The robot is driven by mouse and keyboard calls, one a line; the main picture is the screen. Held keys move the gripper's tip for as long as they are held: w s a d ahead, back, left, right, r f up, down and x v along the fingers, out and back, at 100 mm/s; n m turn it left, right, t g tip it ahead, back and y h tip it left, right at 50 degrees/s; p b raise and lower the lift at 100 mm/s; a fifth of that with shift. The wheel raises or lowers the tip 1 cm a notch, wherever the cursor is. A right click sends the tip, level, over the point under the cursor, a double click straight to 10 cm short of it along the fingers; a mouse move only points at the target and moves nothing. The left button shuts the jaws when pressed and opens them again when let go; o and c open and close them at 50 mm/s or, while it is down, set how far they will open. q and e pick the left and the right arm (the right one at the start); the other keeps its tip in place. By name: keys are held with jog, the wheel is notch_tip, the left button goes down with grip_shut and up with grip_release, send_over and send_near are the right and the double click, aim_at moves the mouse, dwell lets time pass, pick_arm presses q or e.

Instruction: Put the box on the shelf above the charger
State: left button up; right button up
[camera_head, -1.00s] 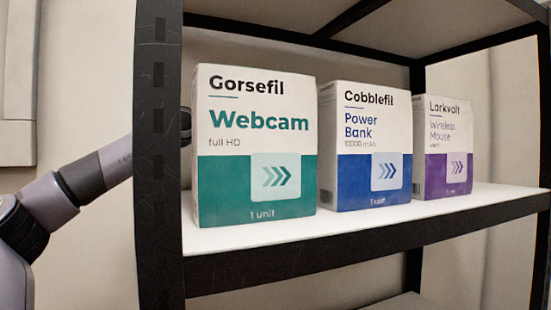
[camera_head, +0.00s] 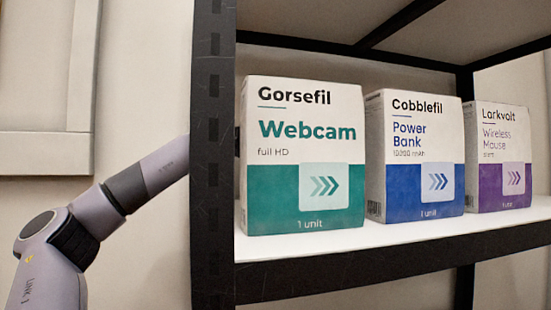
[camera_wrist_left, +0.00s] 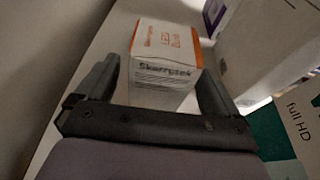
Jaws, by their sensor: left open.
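A white and orange box (camera_wrist_left: 165,60) stands on the white shelf board (camera_wrist_left: 105,45) in the left wrist view. Its printed name is blurred. My left gripper (camera_wrist_left: 157,78) is open, with one finger on each side of this box; I cannot tell whether the fingers touch it. In the head view my left arm goes behind the black shelf post, and the gripper and this box are hidden there. No box marked as a charger is readable. My right gripper is not in view.
On the shelf board (camera_head: 395,238) stand a green Webcam box (camera_head: 303,205), a blue Power Bank box (camera_head: 415,195) and a purple Wireless Mouse box (camera_head: 500,185). The black post (camera_head: 212,150) stands between my left arm and the boxes. Another shelf level is above.

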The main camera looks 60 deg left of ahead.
pick_arm(q)
jog(key=b+v, duration=0.2)
jog(key=v, duration=0.7)
jog(key=shift+s+a, duration=0.15)
jog(key=shift+s, duration=0.2)
